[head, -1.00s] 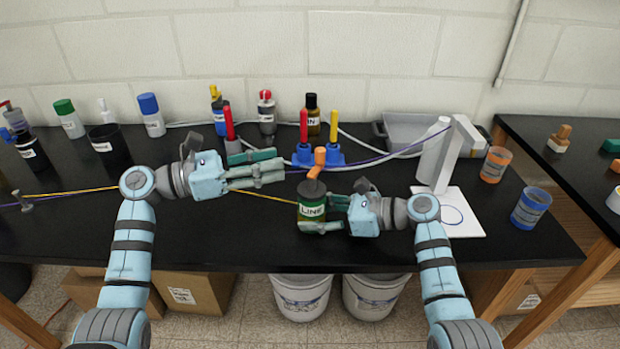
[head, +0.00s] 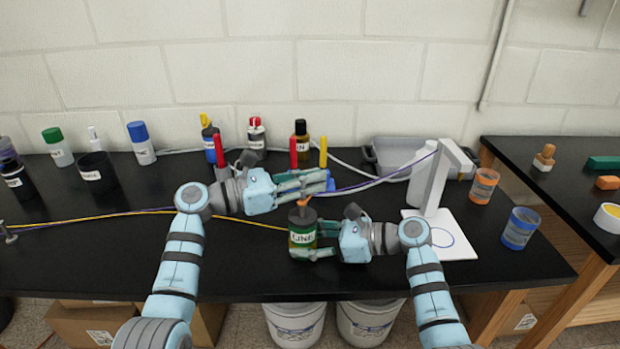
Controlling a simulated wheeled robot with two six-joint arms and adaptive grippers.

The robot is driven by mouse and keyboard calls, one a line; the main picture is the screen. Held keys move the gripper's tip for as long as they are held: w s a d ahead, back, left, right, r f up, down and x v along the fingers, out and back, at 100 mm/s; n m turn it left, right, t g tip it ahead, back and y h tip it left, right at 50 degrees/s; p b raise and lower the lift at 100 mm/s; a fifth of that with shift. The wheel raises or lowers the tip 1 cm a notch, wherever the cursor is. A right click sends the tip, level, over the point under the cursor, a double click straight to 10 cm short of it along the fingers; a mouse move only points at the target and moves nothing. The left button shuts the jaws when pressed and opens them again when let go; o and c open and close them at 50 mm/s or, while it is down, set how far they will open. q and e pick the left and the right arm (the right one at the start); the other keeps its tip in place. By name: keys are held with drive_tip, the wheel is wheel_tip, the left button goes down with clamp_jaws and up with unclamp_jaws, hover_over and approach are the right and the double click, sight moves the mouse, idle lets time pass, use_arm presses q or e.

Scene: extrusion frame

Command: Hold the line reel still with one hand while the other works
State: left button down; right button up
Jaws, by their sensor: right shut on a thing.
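The line reel (head: 303,240) is a green cylinder with a LINE label and a dark top, upright near the table's front. An orange piece shows above it. My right gripper (head: 316,241) is shut on it from the right, a finger across its lower front. My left gripper (head: 324,181) is behind and above the reel in the picture, its fingers apart and pointing right. They overlap a blue holder (head: 331,186) with a red handle (head: 293,152) and a yellow handle (head: 323,152); I cannot tell whether they touch it.
Yellow and purple lines run from a post (head: 8,235) at the left. A white stand (head: 425,180) on a white plate (head: 455,245) is at the right, beside orange (head: 484,186) and blue (head: 520,229) cups. Bottles line the back; a grey tray (head: 385,155) is behind.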

use_arm(q)
drive_tip(key=shift+n+t, duration=0.3)
drive_tip(key=shift+t, duration=0.2)
drive_tip(key=shift+a+f+n+t+y, duration=0.1)
drive_tip(key=shift+a+n+t+y, duration=0.2)
drive_tip(key=shift+n+t+y, duration=0.75)
drive_tip(key=shift+w+a+n+t+y, duration=0.1)
drive_tip(key=shift+a+n+t+y, duration=0.1)
drive_tip(key=shift+n+t+y, duration=0.55)
drive_tip(key=shift+a+n+t+y, duration=0.25)
drive_tip(key=shift+n+t+y, duration=0.2)
drive_tip(key=shift+t, duration=0.5)
drive_tip(key=shift+w+a+n+t+y, duration=0.1)
drive_tip(key=shift+a+n+t+y, duration=0.1)
drive_tip(key=shift+n+t+y, duration=0.55)
drive_tip(key=c, duration=1.5)
unclamp_jaws()
drive_tip(key=v, duration=1.2)
drive_tip(key=shift+f, duration=0.1)
